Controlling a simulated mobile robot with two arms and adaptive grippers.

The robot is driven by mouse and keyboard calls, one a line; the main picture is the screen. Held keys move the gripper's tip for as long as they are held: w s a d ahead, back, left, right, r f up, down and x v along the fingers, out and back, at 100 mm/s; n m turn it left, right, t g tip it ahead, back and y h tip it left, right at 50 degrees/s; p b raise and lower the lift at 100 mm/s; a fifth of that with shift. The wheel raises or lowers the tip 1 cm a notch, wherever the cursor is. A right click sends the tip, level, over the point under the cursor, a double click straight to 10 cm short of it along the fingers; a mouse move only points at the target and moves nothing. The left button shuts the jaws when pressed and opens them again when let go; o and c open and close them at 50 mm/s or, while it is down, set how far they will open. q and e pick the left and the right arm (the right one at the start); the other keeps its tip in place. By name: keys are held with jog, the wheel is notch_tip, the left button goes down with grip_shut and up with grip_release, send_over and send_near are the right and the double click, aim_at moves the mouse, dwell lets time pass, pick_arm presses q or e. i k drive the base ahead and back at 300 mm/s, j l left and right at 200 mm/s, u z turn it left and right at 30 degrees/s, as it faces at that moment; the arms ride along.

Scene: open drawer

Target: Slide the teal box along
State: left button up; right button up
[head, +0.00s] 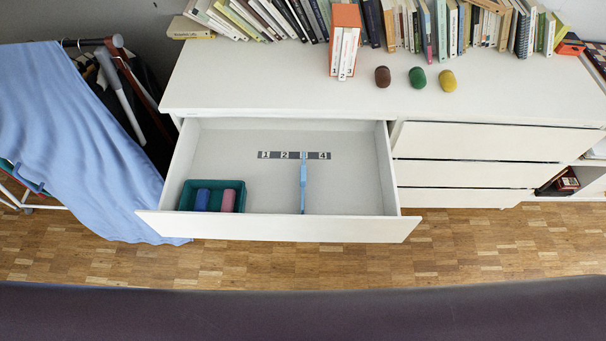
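The teal box (184,205) sits inside the open drawer (346,190), in its front left corner near the left wall. It holds a blue object (202,199) and a pink object (227,200) side by side. A dark strip (293,155) with the numbers 1 to 4 lies in the drawer behind the box. A thin light-blue bar (303,190) runs from number 3 towards the drawer front. The box is left of this bar, with bare drawer floor between them. Neither gripper shows in the head view.
The white dresser top (250,80) carries a row of books, an orange box (345,30) of white volumes, and brown (382,76), green (417,78) and yellow (447,80) lumps. A blue cloth (75,140) hangs at left. Wooden floor (480,250) lies in front.

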aim_at(217, 187)
jog(key=u, duration=0.95)
jog(key=l+u, duration=0.35)
jog(key=k+l, duration=0.05)
jog(key=l, duration=0.05)
